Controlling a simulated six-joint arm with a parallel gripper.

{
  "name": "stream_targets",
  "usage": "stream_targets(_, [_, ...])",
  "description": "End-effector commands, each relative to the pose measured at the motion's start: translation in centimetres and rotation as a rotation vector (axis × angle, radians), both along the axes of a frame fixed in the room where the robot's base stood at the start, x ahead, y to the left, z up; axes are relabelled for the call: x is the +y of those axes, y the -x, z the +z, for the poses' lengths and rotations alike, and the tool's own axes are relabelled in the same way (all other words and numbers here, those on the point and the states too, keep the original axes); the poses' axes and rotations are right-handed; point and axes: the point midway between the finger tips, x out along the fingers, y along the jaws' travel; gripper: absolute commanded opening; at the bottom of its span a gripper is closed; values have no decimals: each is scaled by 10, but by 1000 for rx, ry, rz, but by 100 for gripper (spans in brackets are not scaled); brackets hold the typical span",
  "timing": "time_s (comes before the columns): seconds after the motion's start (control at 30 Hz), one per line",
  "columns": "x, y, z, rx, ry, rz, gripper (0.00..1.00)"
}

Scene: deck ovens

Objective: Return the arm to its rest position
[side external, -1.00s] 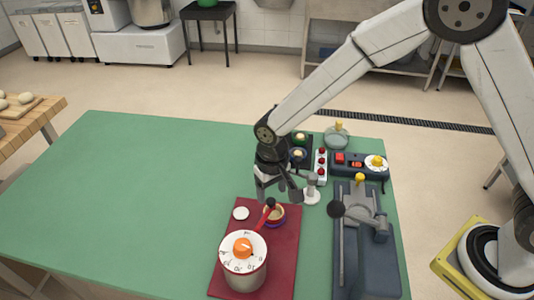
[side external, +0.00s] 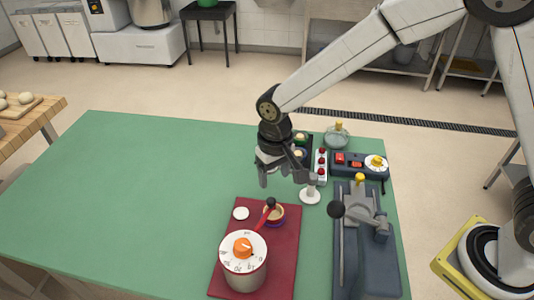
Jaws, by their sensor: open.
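My gripper (side external: 281,178) hangs from my arm above the back of the red mat (side external: 286,262), pointing down. Its fingers are apart and nothing shows between them. A white tamper-like piece on a round base (side external: 310,194) stands just right of the fingers. A white cylinder with an orange dial (side external: 244,262) stands at the mat's front.
A dark lever fixture (side external: 366,262) stands along the right of the green table (side external: 130,200). Behind it are a control box (side external: 358,166), a strip with red buttons (side external: 321,168) and a glass dish with a yellow knob (side external: 338,138). The table's left half is clear.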

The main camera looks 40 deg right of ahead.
Motion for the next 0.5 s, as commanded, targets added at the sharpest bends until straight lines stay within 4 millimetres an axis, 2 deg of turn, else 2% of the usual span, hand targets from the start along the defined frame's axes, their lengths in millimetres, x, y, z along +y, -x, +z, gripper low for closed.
stream_targets(0.17, [-25, 7, 7, -23, -9, -4, 69])
stream_targets(0.27, [-47, 15, 12, -46, -14, -4, 69])
stream_targets(0.5, [-109, 51, 23, -119, -21, 1, 69])
